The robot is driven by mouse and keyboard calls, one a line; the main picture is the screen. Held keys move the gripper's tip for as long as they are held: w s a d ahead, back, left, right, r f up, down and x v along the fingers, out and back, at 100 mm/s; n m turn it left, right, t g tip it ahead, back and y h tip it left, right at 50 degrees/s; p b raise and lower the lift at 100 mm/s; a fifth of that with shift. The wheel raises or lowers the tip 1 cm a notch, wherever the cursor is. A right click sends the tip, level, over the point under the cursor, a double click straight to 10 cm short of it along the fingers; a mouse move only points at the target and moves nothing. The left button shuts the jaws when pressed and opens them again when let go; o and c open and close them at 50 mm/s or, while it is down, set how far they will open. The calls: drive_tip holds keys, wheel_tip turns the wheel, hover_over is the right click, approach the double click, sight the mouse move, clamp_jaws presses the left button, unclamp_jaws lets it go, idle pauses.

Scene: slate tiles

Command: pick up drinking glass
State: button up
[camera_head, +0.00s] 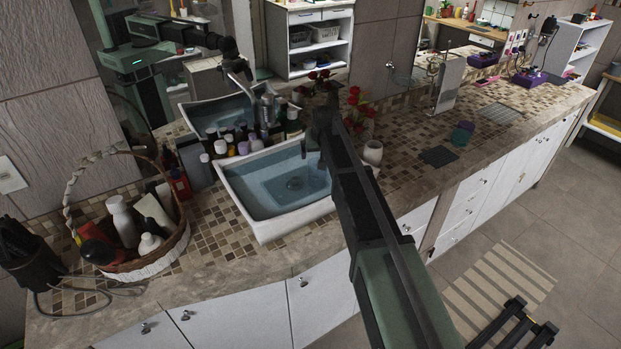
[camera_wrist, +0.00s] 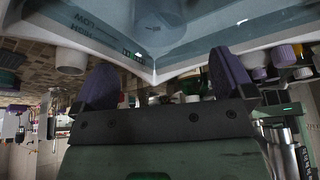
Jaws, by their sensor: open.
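I cannot make out a clear drinking glass for certain. A small whitish cup (camera_head: 373,152) stands on the counter just right of the sink, beside my arm. What looks like the same cup (camera_wrist: 70,57) shows at the upper left of the wrist view. A small teal and purple cup-like thing (camera_head: 462,134) stands farther right on the counter. My gripper (camera_wrist: 163,80) has its two purple-tipped fingers spread wide, with nothing held between them. It is near the back of the sink; in the head view its fingers cannot be made out.
The white sink (camera_head: 240,196) has several bottles (camera_head: 221,148) behind it. A vase of red flowers (camera_head: 357,112) stands close to my arm. A wicker basket (camera_head: 160,258) with bottles sits at the left. A dark mat (camera_head: 438,157) lies right of the cup. A mirror runs behind the counter.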

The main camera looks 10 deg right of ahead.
drive_tip(key=b+x, duration=0.9)
drive_tip(key=x, duration=0.2)
drive_tip(key=shift+f+b, duration=0.1)
drive_tip(key=shift+b, duration=0.25)
drive_tip(key=shift+r, duration=0.3)
drive_tip(key=c, duration=1.1)
drive_tip(key=shift+p, duration=0.3)
drive_tip(key=shift+c, duration=0.2)
wheel_tip(320, 180, up, 20)
drive_tip(key=p, duration=2)
